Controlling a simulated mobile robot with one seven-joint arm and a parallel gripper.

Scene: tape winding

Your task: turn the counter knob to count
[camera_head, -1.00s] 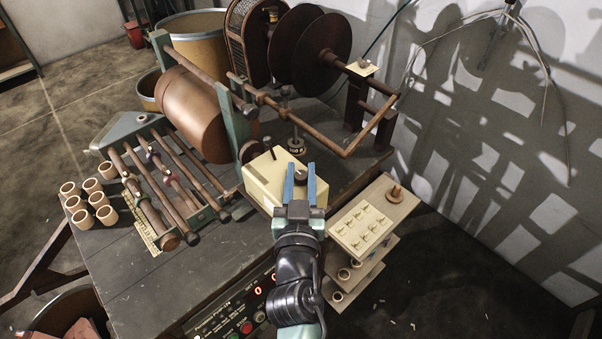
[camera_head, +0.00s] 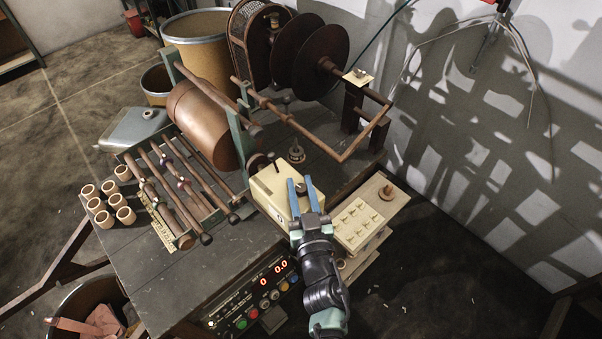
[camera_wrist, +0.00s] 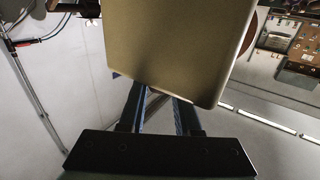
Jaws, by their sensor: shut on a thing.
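The cream counter box (camera_head: 268,184) stands on the near right part of the bench. Its dark round counter knob (camera_head: 301,188) is on the side nearest me. My gripper (camera_head: 300,184) reaches in from the front with its two blue fingers on either side of the knob, shut on it. In the wrist view the counter box (camera_wrist: 175,45) fills the upper middle and hides the fingertips (camera_wrist: 160,93) and the knob.
A control panel (camera_head: 250,305) with red digits sits at the bench front. A small shelf unit (camera_head: 358,228) with hooks and a peg stands right of my gripper. Rods and rollers (camera_head: 175,190), cardboard cores (camera_head: 105,203) and a copper drum (camera_head: 205,120) occupy the left.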

